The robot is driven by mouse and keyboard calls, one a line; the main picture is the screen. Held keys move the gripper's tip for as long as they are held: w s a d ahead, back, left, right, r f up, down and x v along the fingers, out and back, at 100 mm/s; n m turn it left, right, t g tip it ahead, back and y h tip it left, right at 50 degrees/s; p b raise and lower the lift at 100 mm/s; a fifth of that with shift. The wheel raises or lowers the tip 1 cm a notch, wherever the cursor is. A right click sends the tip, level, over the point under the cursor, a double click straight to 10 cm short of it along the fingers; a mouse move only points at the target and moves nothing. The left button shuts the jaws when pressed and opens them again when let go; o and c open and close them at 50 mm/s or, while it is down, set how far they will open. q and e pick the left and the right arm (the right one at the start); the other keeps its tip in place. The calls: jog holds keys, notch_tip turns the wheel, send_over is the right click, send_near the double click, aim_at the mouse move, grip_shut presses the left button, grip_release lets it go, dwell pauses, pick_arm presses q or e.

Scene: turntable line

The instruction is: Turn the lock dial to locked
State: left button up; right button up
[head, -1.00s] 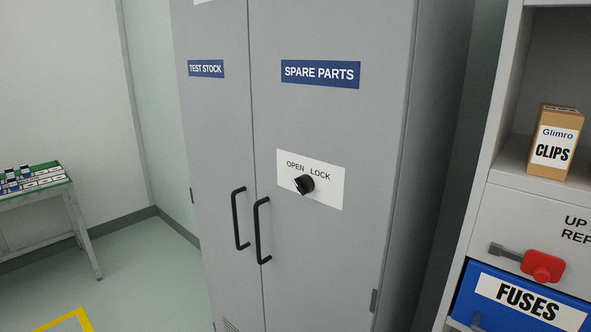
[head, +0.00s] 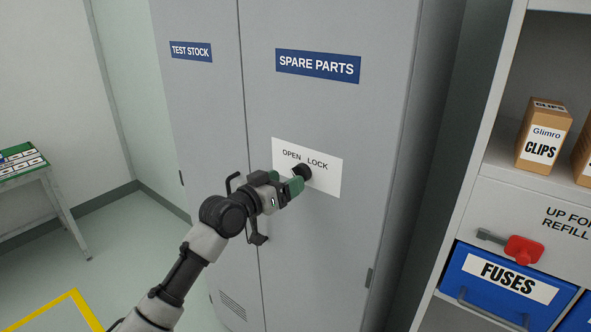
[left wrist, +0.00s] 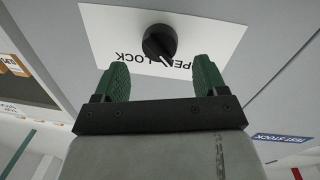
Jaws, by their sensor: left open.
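The black lock dial (head: 302,171) sits on a white plate (head: 325,181) marked OPEN and LOCK, on the right door of the grey cabinet. In the left wrist view, upside down, the dial (left wrist: 157,42) shows a pale pointer line that leans towards the OPEN side. My left gripper (left wrist: 161,68) is open, its green fingers spread on either side of the dial and just short of it. In the head view the left gripper (head: 294,184) partly hides the dial. I cannot tell whether a finger touches it. My right gripper is not in view.
Cabinet door handles are partly hidden behind my left arm. On the right, a shelf unit holds a CLIPS box (head: 543,136), a red-handled lever (head: 523,250) and a blue FUSES bin (head: 500,282). A small table (head: 52,190) stands at the far left.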

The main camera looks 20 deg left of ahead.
aim_at(295, 173)
pick_arm(q)
jog(key=shift+p+x, duration=0.4)
jog(key=shift+x, duration=1.7)
jog(key=shift+c, duration=0.3)
jog(key=shift+c, duration=1.3)
jog(key=c, duration=0.6)
